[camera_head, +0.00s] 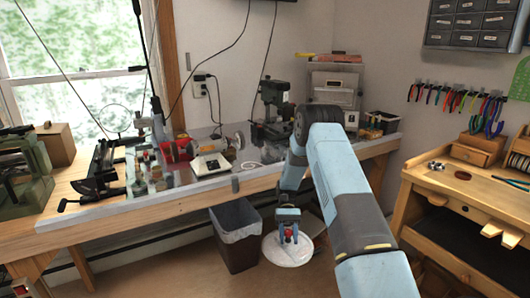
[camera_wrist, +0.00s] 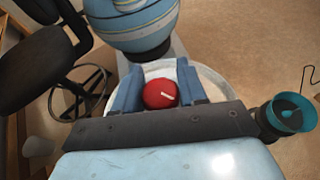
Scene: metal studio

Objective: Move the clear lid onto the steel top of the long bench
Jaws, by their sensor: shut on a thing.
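The clear lid (camera_head: 287,254) is a pale, see-through round disc with a red knob. In the head view it hangs below the front edge of the long bench, right of a waste bin. My gripper (camera_head: 288,232) points down and is shut on the lid's red knob. In the wrist view the two blue fingers of my gripper (camera_wrist: 160,92) stand either side of the knob, with the lid's pale rim (camera_wrist: 210,82) behind them. The steel top (camera_head: 145,204) of the long bench is higher and further back; my arm hides part of its right side.
The bench top holds a white scale (camera_head: 211,165), red bins (camera_head: 176,151), a drill press (camera_head: 273,98) and black tools at left. Bare steel shows along its front edge. A dark bin (camera_head: 238,250) stands below. A wooden workbench (camera_head: 440,205) stands right; a black chair (camera_wrist: 45,70) shows in the wrist view.

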